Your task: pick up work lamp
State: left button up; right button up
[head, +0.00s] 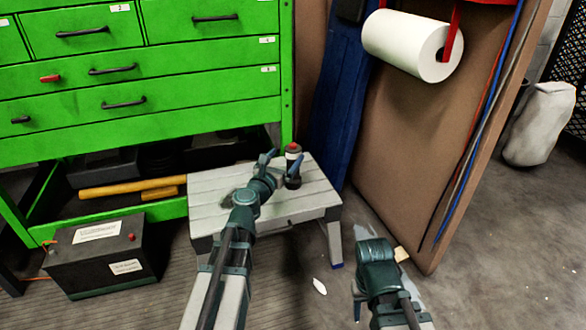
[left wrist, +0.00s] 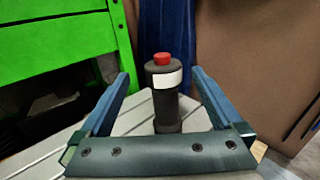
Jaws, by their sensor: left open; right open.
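The work lamp (head: 293,152), a dark upright cylinder with a red top and a white band, stands on a grey slatted step stool (head: 215,188). In the left wrist view the lamp (left wrist: 166,95) stands between the two blue fingers of my left gripper (left wrist: 163,88), with a gap on each side. In the head view my left gripper (head: 283,163) is open around the lamp, and one finger covers part of its body. My right gripper (head: 357,302) is low on the right, partly hidden, away from the lamp.
A green drawer cabinet (head: 200,55) stands behind the stool, with a wooden-handled hammer (head: 130,188) on its bottom shelf. A black battery (head: 105,257) is on the floor at left. A brown panel (head: 400,130) with a paper roll (head: 405,42) rises at right.

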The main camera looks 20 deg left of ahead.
aim_at(297, 145)
pick_arm(q)
jog(key=w+d, duration=0.1)
jog(key=w, duration=0.7)
jog(key=shift+w+d, duration=0.25)
jog(key=shift+s+f, duration=0.1)
grip_shut()
